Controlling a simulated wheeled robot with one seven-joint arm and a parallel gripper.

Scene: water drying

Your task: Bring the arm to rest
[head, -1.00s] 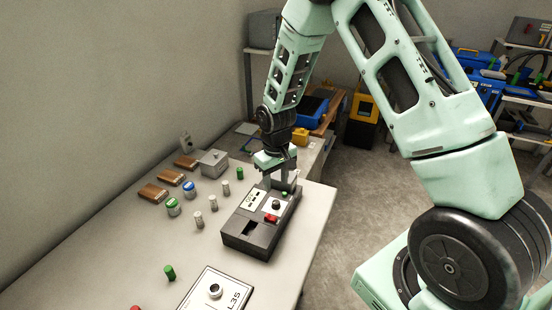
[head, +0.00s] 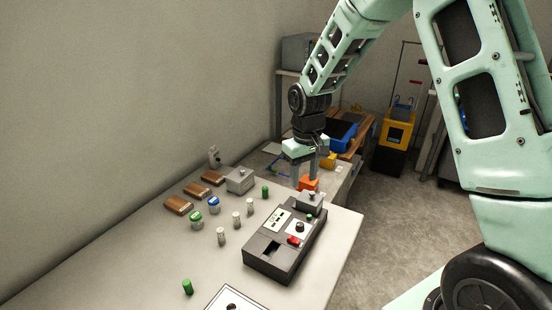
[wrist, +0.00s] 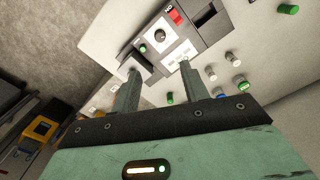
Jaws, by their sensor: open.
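My gripper (head: 306,182) is open and empty, pointing down just above the far end of a dark grey device (head: 262,266) on the table. In the wrist view my gripper's two fingers (wrist: 159,70) stand apart with nothing between them. The device has a raised grey block (head: 311,201) at its far end, a red button (head: 294,240), a black knob (head: 300,227) and a small green button. The fingers appear clear of the block. My arm reaches in from the upper right.
The pale table (head: 160,265) holds several white and green cylinders, two jars, wooden blocks (head: 178,205) and a grey box (head: 240,180) left of the device. An orange object (head: 308,184) shows behind my fingers. Open floor (head: 385,225) lies to the right, with a yellow bin (head: 393,146) beyond.

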